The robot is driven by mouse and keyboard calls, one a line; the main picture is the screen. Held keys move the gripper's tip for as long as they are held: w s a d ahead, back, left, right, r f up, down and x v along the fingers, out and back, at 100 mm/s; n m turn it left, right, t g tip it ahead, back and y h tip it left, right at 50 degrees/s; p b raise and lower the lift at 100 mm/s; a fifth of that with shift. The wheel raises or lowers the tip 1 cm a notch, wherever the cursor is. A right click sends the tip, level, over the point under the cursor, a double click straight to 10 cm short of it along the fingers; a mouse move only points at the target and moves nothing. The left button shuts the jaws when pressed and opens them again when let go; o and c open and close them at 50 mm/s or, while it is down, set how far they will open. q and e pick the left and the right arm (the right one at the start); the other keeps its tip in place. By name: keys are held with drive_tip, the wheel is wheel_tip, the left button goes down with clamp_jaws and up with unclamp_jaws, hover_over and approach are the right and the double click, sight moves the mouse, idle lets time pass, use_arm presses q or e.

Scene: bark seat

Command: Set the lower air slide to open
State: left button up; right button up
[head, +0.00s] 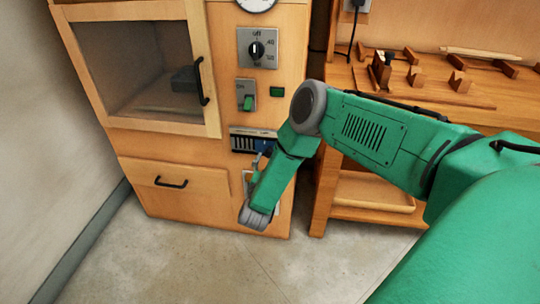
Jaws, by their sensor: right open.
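The wooden cabinet has a column of controls on its right side. Low on it is a dark panel (241,141) with pale and blue vertical bars, its right part covered by my arm. Below it a pale plate (246,181) shows only as a sliver behind my forearm. I cannot tell for certain which of these is the lower air slide, or its setting. My right gripper (259,161) is open, at the lower controls. It is mostly hidden by my green forearm, with only a small grey part showing, and contact cannot be told. My left gripper is out of view.
Above are a dial knob (256,50), a green switch (247,102) and a dark green square (277,92). A windowed door (201,82) and a drawer (165,183) are at left. A workbench (450,95) with wooden pieces stands at right. The front floor is clear.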

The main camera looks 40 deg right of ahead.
drive_tip(key=v, duration=0.7)
drive_tip(key=shift+a, duration=0.25)
drive_tip(key=shift+s, duration=0.1)
